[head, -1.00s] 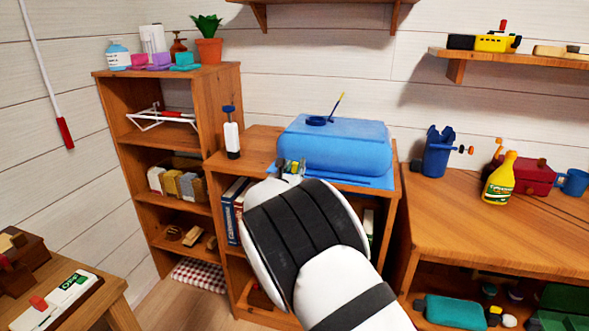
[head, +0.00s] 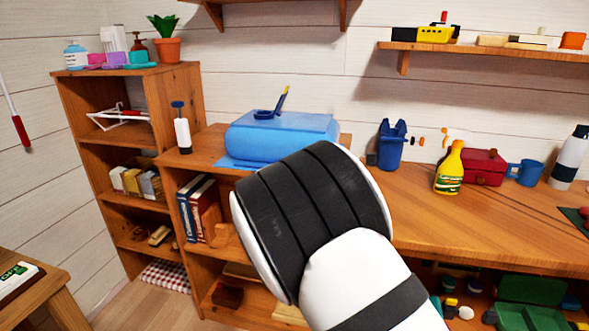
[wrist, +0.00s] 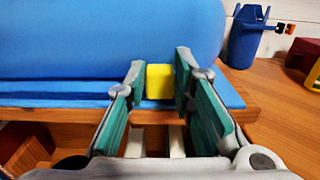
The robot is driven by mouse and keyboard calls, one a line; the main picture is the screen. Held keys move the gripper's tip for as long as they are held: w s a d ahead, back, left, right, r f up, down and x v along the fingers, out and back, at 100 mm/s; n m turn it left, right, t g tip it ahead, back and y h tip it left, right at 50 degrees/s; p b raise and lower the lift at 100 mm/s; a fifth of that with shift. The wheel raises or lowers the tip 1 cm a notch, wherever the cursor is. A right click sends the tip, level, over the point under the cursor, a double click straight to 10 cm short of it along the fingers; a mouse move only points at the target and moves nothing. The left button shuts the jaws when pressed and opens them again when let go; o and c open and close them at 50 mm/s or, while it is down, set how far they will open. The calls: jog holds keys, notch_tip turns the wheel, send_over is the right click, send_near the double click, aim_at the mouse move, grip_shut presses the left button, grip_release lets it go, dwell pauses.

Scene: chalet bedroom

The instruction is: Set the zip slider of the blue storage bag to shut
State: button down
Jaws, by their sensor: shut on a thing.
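The blue storage bag (head: 280,138) lies puffed up on top of a wooden shelf unit; it also fills the upper left of the wrist view (wrist: 110,40). Along its front runs a flat blue edge strip (wrist: 50,98). The yellow zip slider (wrist: 159,84) sits at this strip near the bag's right end. My gripper (wrist: 160,88) is shut on the slider, one green-padded finger on each side. In the head view my arm hides the gripper, the slider and the bag's front right part.
A blue tool with an upright handle (head: 268,114) lies on the bag. A white bottle (head: 181,134) stands left of it. To the right are a blue bin (head: 391,146), a yellow spray bottle (head: 449,170) and a red box (head: 484,168) on the desk.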

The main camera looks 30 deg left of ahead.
jog(key=shift+w+d, duration=0.1)
jog(key=shift+d, duration=0.15)
jog(key=c, duration=1.4)
grip_release()
jog(key=shift+o, duration=0.2)
jog(key=v, duration=1.2)
jog(key=shift+a+f, duration=0.1)
